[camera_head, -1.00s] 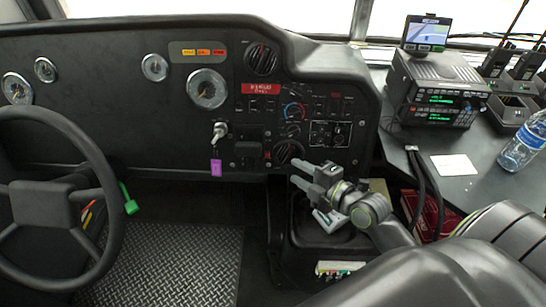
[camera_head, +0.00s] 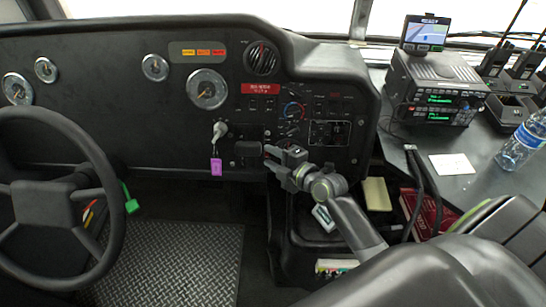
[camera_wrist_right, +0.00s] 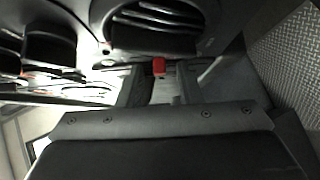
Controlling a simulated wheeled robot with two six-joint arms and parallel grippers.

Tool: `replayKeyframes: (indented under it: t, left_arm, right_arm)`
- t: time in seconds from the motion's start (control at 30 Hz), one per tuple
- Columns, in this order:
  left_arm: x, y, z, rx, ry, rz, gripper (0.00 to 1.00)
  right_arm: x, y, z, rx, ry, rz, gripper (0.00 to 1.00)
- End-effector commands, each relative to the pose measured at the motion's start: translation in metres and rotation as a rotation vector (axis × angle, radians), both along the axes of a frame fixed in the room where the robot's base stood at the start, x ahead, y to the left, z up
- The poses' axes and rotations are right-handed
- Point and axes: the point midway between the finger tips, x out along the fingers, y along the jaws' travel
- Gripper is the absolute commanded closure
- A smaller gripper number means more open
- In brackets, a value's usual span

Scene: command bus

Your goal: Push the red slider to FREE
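The red slider (camera_wrist_right: 159,67) shows in the right wrist view as a small red block below a round vent. It lies between the two fingertips of my right gripper, with a gap on each side. I cannot tell whether a finger touches it. In the head view my right gripper (camera_head: 275,162) is at the lower right part of the dash panel, its fingers pointing at the panel and covering the slider's spot. In the right wrist view the gripper (camera_wrist_right: 160,85) is open, the fingers apart. The slider's markings are not readable. My left gripper is out of view.
A key with a purple tag (camera_head: 216,167) hangs left of the gripper. Knobs and switches crowd the dash panel (camera_head: 240,120) above it. The steering wheel (camera_head: 45,203) is at far left. A radio (camera_head: 435,88) and bottle (camera_head: 522,142) stand on the right console.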

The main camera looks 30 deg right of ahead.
Motion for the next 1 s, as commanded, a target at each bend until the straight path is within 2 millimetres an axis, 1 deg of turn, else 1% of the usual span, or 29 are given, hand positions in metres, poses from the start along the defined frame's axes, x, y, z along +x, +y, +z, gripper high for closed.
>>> replayKeyframes:
  t: [0.03, 0.2, 0.23, 0.5, 0.57, 0.73, 1.0]
  left_arm:
    - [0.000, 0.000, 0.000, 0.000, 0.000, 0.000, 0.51]
    - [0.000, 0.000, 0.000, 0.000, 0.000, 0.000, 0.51]
    - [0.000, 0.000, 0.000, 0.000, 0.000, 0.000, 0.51]
    - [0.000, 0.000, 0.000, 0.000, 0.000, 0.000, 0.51]
    - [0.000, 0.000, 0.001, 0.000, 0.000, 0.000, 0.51]
    - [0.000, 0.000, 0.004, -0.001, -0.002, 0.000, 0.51]
    - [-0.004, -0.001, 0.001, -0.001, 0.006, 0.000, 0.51]
  right_arm:
    - [0.000, 0.000, 0.000, 0.000, 0.000, 0.000, 0.75]
    - [0.000, 0.000, 0.000, 0.000, 0.000, 0.000, 0.97]
    - [0.000, 0.000, 0.000, 0.000, 0.000, 0.000, 1.00]
    - [0.000, 0.000, 0.000, 0.000, 0.000, 0.000, 1.00]
    - [0.001, -0.001, 0.004, -0.001, -0.001, 0.000, 1.00]
    - [0.006, -0.004, 0.022, -0.003, -0.004, 0.001, 1.00]
    - [0.007, -0.005, 0.025, -0.001, -0.005, -0.002, 1.00]
